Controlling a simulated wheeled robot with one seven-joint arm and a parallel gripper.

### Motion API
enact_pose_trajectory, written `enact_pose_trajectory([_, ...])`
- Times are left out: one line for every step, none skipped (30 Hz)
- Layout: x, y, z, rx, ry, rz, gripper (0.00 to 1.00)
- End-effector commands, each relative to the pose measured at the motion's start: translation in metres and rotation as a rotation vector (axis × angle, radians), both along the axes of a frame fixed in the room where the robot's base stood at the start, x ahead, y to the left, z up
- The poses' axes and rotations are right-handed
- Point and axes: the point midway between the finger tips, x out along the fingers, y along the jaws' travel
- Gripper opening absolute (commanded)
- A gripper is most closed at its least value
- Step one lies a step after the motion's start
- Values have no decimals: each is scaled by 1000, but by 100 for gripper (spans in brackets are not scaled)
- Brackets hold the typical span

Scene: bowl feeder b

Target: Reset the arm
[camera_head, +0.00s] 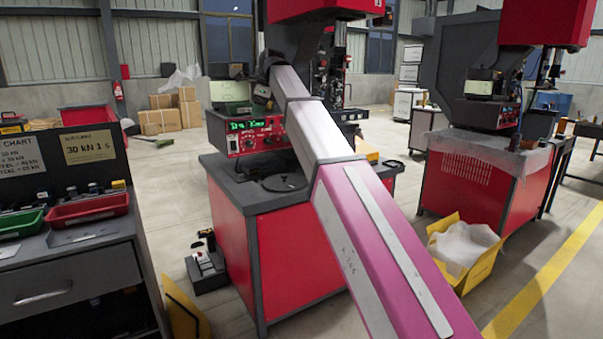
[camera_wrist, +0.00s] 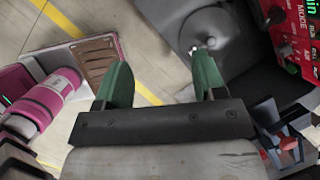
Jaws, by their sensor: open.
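My arm, pink near the camera and silver further out, reaches from the lower right of the head view up and back over the red machine bench (camera_head: 285,262). Its far end is beside the red control box (camera_head: 250,138) with a lit green display. In the head view the fingers of my gripper cannot be made out. In the wrist view my gripper (camera_wrist: 162,78) shows two green fingers spread wide apart, with nothing between them.
A red panel (camera_wrist: 297,30) is close on the right of the wrist view. In the head view, a workbench (camera_head: 70,290) with green (camera_head: 22,223) and red trays (camera_head: 88,209) stands left. A yellow box (camera_head: 483,277) sits right.

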Motion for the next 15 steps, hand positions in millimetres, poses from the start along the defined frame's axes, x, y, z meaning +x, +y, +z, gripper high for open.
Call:
enact_pose_trajectory([-3, -14, -30, -13, -7, 30, 64])
enact_pose_trajectory([-2, -20, -46, -23, -16, 55, 64])
enact_pose_trajectory([-2, -30, -66, -36, -27, 88, 64])
enact_pose_trajectory([-2, -37, -82, -44, -35, 113, 64])
enact_pose_trajectory([-2, -44, -97, -53, -43, 139, 64])
enact_pose_trajectory([-3, -53, -117, -65, -53, 172, 64])
enact_pose_trajectory([-4, -60, -132, -74, -60, 199, 64])
enact_pose_trajectory([-5, -67, -146, -84, -67, 225, 64])
enact_pose_trajectory([-7, -77, -166, -96, -76, 259, 64])
enact_pose_trajectory([-8, -85, -179, -105, -83, 286, 64])
enact_pose_trajectory([-11, -92, -194, -113, -88, 313, 64])
enact_pose_trajectory([-14, -101, -212, -125, -97, 349, 64])
enact_pose_trajectory([-17, -109, -226, -135, -103, 376, 64])
enact_pose_trajectory([-20, -117, -239, -144, -108, 403, 64])
enact_pose_trajectory([-25, -126, -257, -157, -116, 441, 64])
